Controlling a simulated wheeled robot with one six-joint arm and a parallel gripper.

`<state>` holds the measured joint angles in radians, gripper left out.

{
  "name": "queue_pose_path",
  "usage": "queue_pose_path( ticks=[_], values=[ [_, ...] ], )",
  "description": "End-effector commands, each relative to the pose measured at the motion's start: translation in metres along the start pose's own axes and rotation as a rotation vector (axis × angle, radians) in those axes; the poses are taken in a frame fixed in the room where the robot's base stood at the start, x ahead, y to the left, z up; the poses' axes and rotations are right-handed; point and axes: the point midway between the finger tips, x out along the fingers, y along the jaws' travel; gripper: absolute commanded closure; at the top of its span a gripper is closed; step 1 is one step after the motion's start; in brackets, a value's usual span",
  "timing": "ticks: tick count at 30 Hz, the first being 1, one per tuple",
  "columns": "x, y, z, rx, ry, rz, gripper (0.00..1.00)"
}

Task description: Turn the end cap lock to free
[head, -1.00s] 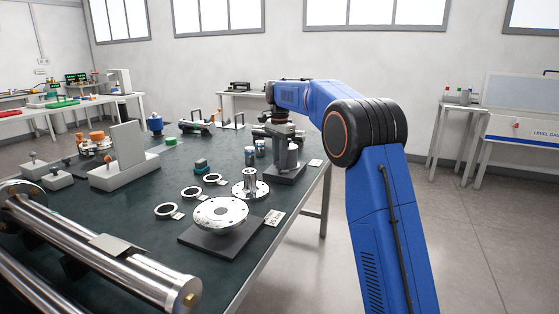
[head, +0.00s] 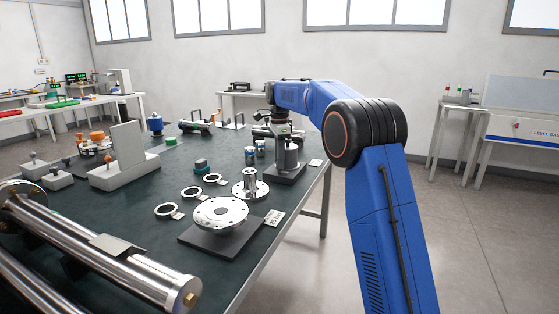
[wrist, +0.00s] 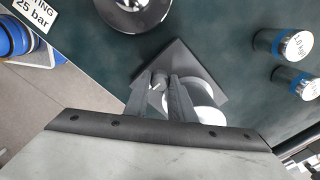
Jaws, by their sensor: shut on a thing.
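The transmitter (head: 289,160), a grey upright cylinder, stands on a dark square plate (head: 284,176) near the table's right edge. In the wrist view its plate (wrist: 212,69) shows beyond the fingers, with pale round parts (wrist: 197,90) beside and below the right finger. My gripper (wrist: 159,84) points down at the transmitter's top. Its two dark fingers are close together, shut on a small grey piece between their tips, which looks like the end cap lock. The fingers hide most of that piece, and its exact position cannot be read. In the head view my gripper (head: 277,125) is small and partly dark.
Two blue-labelled cans (wrist: 285,56) stand beside the plate. A flanged metal part (head: 250,186) and a larger disc (head: 221,213) lie nearer on the dark green table (head: 120,215). A large steel cylinder (head: 110,260) fills the front left. Rings lie mid-table.

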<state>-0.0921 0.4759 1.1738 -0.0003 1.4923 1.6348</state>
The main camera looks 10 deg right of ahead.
Motion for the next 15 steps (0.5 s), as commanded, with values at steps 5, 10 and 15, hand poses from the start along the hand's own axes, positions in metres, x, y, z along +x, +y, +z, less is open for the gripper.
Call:
queue_pose_path(
  ticks=[5, 10, 15],
  values=[
    [-0.0011, -0.0006, -0.0001, 0.0, 0.0, -0.003, 0.99],
    [-0.001, -0.0005, 0.0, -0.001, 0.0, -0.003, 0.58],
    [-0.0005, -0.0003, 0.0, -0.001, 0.0, -0.001, 0.58]
  ],
)
